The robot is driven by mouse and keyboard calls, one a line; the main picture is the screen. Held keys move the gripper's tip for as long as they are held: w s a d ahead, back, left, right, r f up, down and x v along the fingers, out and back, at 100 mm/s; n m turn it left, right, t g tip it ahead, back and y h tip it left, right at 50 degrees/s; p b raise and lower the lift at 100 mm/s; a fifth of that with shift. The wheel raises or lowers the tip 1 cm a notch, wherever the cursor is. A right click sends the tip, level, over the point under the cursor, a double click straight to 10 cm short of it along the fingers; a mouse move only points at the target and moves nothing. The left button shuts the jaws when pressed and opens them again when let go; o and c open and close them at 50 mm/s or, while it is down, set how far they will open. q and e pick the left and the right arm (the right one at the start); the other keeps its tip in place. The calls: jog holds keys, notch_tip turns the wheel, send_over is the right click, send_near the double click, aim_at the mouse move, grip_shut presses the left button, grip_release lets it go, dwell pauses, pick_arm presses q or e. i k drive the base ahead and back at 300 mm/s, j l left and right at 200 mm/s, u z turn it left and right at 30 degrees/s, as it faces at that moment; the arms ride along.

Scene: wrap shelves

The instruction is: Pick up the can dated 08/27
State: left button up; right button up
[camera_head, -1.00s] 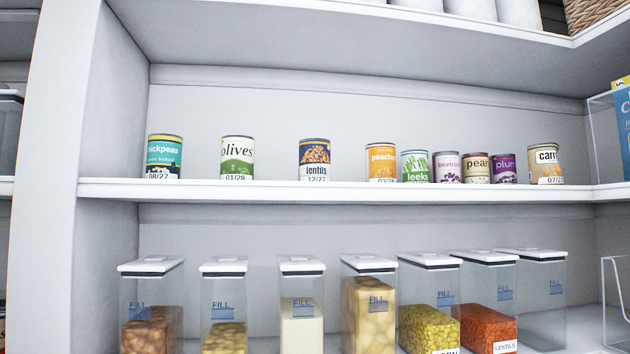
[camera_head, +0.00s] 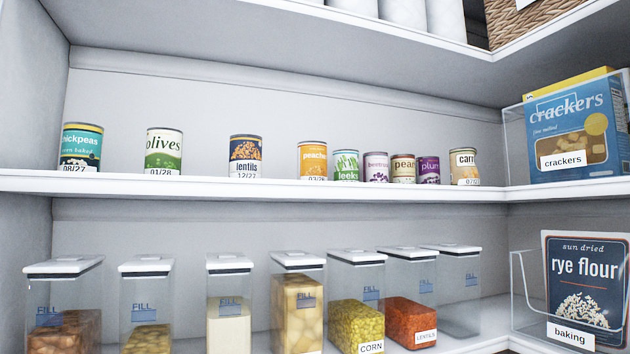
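The chickpeas can (camera_head: 81,146), teal with a dark lower band, bears a label reading 08/27. It stands upright at the left end of the middle shelf (camera_head: 270,186), near the front edge. To its right stand the olives can (camera_head: 164,151) dated 01/28, the lentils can (camera_head: 246,156) dated 12/27 and the peaches can (camera_head: 312,159), whose date is partly hidden by the shelf edge. Neither of my grippers is in view.
Leeks (camera_head: 346,165), beetroot, pears, plums and carrots (camera_head: 464,166) cans stand further right. A clear bin holds a crackers box (camera_head: 572,129). Below are lidded containers, such as corn (camera_head: 357,325), and a rye flour box (camera_head: 587,280). Gaps separate the left cans.

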aim_at(81, 143)
jog(key=i+l, duration=0.1)
jog(key=i+l+u, duration=0.5)
jog(key=i+u, duration=0.15)
